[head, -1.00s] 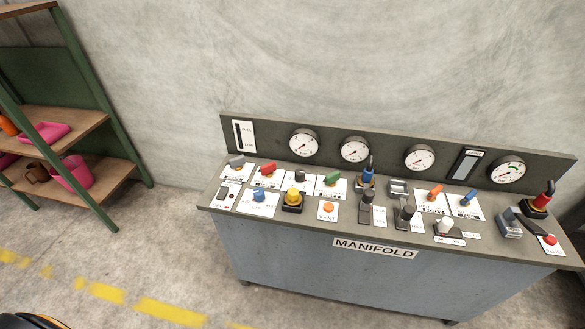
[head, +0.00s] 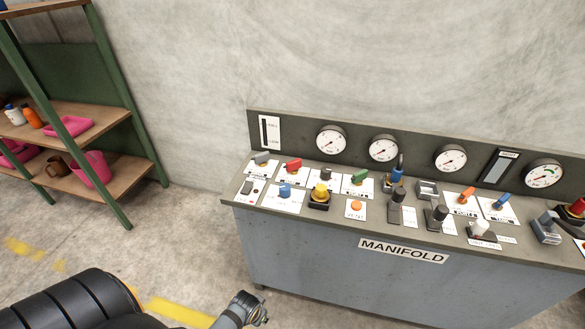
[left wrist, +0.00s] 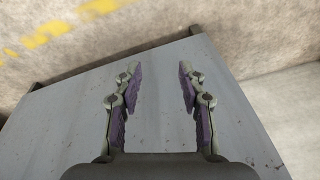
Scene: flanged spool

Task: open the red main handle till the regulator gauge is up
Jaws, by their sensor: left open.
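A red handle (head: 291,165) sits on a white label card at the back left of the manifold panel. A second red grip (head: 577,208) stands at the far right, cut by the picture edge. The label print is too small to read, so I cannot tell which is the main handle. Round gauges (head: 331,139) line the backboard; the rightmost one (head: 544,173) has a green arc. Which is the regulator gauge is unclear. My left gripper (left wrist: 160,69) is open and empty in front of the cabinet's grey front, below the panel top. My right gripper is not in view.
Blue (head: 285,191), green (head: 361,177) and grey (head: 262,157) handles and a yellow knob (head: 320,194) crowd around the left red handle. A green-framed shelf (head: 115,115) stands at the left. The floor between shelf and cabinet is clear.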

